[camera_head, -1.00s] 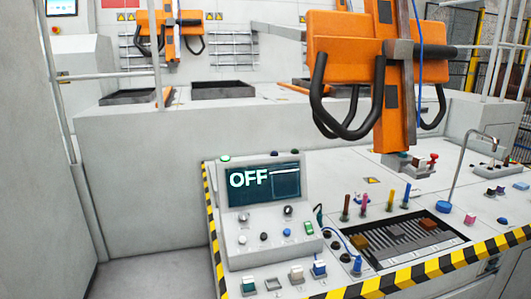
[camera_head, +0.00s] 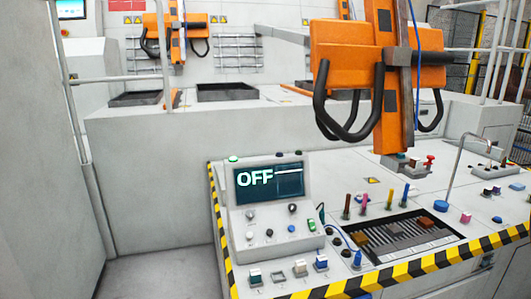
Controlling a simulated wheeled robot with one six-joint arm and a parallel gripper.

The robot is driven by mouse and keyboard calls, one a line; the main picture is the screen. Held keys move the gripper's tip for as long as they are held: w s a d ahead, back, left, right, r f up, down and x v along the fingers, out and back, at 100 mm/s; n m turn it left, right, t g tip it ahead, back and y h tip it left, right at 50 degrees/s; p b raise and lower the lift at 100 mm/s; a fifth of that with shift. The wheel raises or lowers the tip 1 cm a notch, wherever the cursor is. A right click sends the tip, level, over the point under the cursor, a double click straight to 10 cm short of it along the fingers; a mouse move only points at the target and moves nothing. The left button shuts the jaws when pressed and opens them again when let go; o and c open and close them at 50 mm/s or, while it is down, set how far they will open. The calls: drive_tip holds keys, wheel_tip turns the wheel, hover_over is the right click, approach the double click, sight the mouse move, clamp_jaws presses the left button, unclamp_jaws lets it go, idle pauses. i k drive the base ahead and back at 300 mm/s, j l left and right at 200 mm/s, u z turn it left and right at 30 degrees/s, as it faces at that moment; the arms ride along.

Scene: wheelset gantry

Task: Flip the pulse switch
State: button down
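A grey control box (camera_head: 236,195) stands on the near left corner of the console, and its dark screen (camera_head: 269,184) reads "OFF". Below the screen are two dark round knobs (camera_head: 289,209), several small round buttons (camera_head: 269,232) and a green rocker switch (camera_head: 311,225). A row of square switches runs along the front: a teal one (camera_head: 254,276), a flat one (camera_head: 278,277), a white one (camera_head: 300,268) and a blue one (camera_head: 321,263). No label is readable, so I cannot tell which is the pulse switch. My gripper is not in view.
An orange gantry unit (camera_head: 347,68) with black handles hangs above the console. Right of the box are coloured upright pegs (camera_head: 391,201) and a recessed grated tray (camera_head: 400,254). A yellow-black striped edge (camera_head: 420,267) borders the console. Grey floor (camera_head: 165,276) is clear on the left.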

sight(311, 224)
drive_tip(key=k+l, duration=0.35)
drive_tip(key=i+j, duration=0.1)
drive_tip(key=i, duration=0.3)
drive_tip(key=i+j, duration=0.1)
drive_tip(key=i, duration=0.35)
drive_tip(key=i+j+z, duration=0.1)
drive_tip(key=i, duration=0.3)
